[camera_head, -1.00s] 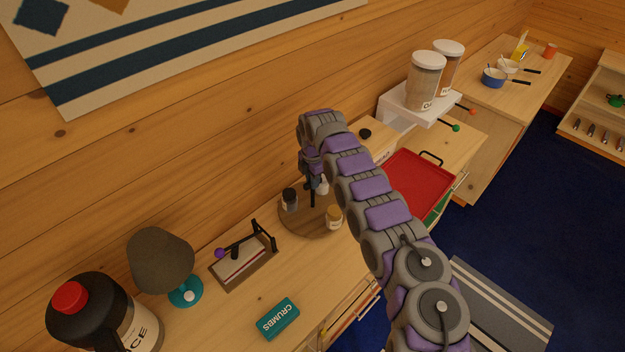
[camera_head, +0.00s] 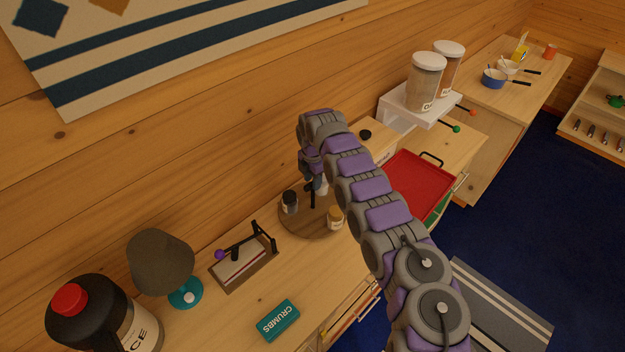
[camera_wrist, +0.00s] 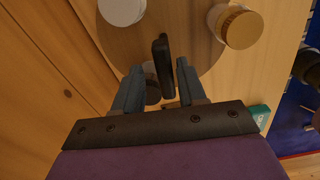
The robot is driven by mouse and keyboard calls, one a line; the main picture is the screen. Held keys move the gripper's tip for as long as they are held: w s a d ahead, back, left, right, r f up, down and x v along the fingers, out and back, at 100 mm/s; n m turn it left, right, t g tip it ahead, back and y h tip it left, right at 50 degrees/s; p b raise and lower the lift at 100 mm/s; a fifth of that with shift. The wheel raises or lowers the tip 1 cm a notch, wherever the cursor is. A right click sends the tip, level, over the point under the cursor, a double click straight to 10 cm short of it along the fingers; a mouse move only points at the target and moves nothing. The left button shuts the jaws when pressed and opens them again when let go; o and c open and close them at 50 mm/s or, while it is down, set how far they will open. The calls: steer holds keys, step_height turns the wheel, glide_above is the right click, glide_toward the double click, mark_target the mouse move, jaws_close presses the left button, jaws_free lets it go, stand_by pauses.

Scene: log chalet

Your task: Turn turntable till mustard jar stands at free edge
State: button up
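The round brown turntable (camera_head: 303,229) sits on the wooden counter, and its disc also fills the top of the wrist view (camera_wrist: 205,52). The mustard jar (camera_head: 335,218), with a tan lid, stands on its right front part; in the wrist view it is at upper right (camera_wrist: 242,27). A dark-lidded jar (camera_head: 290,202) stands on the left side, and a white-lidded jar (camera_wrist: 122,8) also stands on the disc. A black upright post (camera_wrist: 162,65) rises from the turntable. My gripper (camera_wrist: 160,67) points down with its fingers apart on either side of the post, with narrow gaps showing.
A red tray (camera_head: 412,184) lies to the right. The wooden wall runs close behind. Bare counter lies in front of the turntable.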

steer(key=shift+o, duration=0.2)
steer(key=shift+s, duration=0.15)
step_height(320, 180, up, 17)
steer(key=p, duration=0.2)
steer(key=shift+a, duration=0.15)
steer(key=shift+r, duration=0.15)
stand_by(0.5)
steer(key=s+d+r+m+g+b, duration=0.1)
steer(key=s+d+r+m+b, duration=0.2)
steer(key=s+d+r+m, duration=0.5)
steer(key=s+d+r+m+b, duration=0.1)
steer(key=s+d+m+b, duration=0.4)
steer(key=s, duration=0.8)
steer(key=s+d+f+m+b, duration=0.1)
steer(key=s+f+m, duration=0.3)
steer(key=s, duration=0.7)
steer(key=s+d+f+m+b, duration=0.2)
steer(key=s+f+m, duration=0.1)
steer(key=s, duration=0.8)
steer(key=s+d+f+m+g+b, duration=0.1)
steer(key=s+f+m, duration=0.3)
steer(key=s, duration=0.8)
steer(key=shift+d+f+m+b, duration=0.3)
steer(key=shift+d+m+b, duration=0.2)
steer(key=shift+d+m, duration=0.4)
